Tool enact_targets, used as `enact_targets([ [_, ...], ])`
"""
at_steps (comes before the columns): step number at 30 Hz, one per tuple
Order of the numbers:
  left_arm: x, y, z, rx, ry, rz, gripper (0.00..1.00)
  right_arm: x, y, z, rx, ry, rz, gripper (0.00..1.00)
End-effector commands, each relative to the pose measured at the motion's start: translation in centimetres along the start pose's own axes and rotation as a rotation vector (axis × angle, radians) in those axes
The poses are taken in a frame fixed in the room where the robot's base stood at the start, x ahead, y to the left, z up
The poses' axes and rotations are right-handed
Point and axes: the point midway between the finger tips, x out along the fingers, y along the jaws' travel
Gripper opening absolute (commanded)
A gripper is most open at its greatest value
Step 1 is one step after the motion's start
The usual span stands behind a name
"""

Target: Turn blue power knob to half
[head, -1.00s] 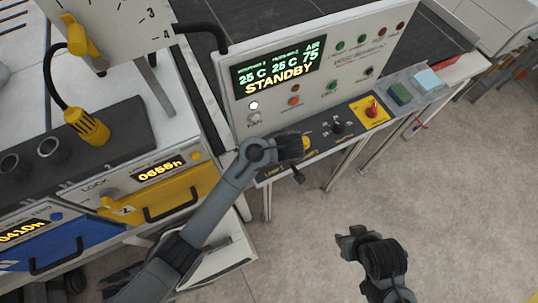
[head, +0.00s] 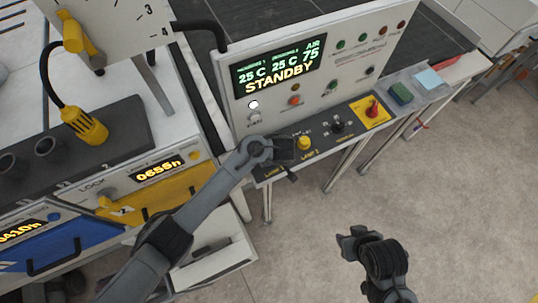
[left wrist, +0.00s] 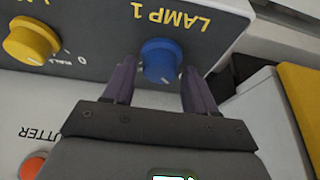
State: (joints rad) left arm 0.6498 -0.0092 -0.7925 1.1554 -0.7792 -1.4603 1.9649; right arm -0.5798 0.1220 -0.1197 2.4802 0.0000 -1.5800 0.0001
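The blue knob (left wrist: 160,58) shows in the left wrist view by the LAMP 1 label, on the dark sloped strip of the control panel. It has a pale pointer line on its lower side. My left gripper (left wrist: 158,78) is open, its two fingers on either side of the knob with small gaps visible. In the head view my left gripper (head: 288,165) covers the knob. A yellow knob (head: 304,143) sits to its right, and also shows in the left wrist view (left wrist: 32,40). My right gripper (head: 350,240) hangs over the floor, away from the panel; its finger opening is unclear.
The panel's display (head: 280,65) reads STANDBY. A black knob (head: 337,126) and a red switch on a yellow plate (head: 372,109) lie farther right along the strip. Yellow (head: 165,195) and blue (head: 65,240) drawers stand at the left. Open floor lies in front.

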Motion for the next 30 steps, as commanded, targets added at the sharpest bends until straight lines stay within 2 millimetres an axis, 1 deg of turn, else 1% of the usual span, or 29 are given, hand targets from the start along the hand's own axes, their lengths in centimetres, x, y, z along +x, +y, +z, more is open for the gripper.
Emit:
enact_targets([
  [1,0.0,0.0,0.0,0.0,0.0,0.0,0.49,0.0,0.0,0.0,0.002,0.0,-0.001,0.43],
  [6,0.0,0.0,0.0,0.0,0.0,0.0,0.23,0.0,-0.1,0.0,0.005,0.001,-0.004,0.43],
  [8,0.0,0.0,0.0,0.0,0.0,0.0,0.13,0.0,-0.1,0.0,0.006,0.001,-0.005,0.43],
  [9,0.0,0.0,0.0,0.0,0.0,0.0,0.11,0.0,-0.1,-0.1,0.006,0.001,-0.005,0.43],
  [14,-0.1,0.0,0.0,0.009,0.0,0.003,0.11,-0.1,-0.1,-0.1,0.006,0.001,-0.005,0.43],
  [20,-0.1,-0.1,-0.1,0.068,0.001,0.026,0.11,-0.6,-0.1,-0.2,0.005,0.001,-0.004,0.43],
  [30,-0.2,-0.3,-0.1,0.297,0.0,0.121,0.11,-2.2,0.1,-0.7,-0.004,-0.001,0.002,0.43],
])
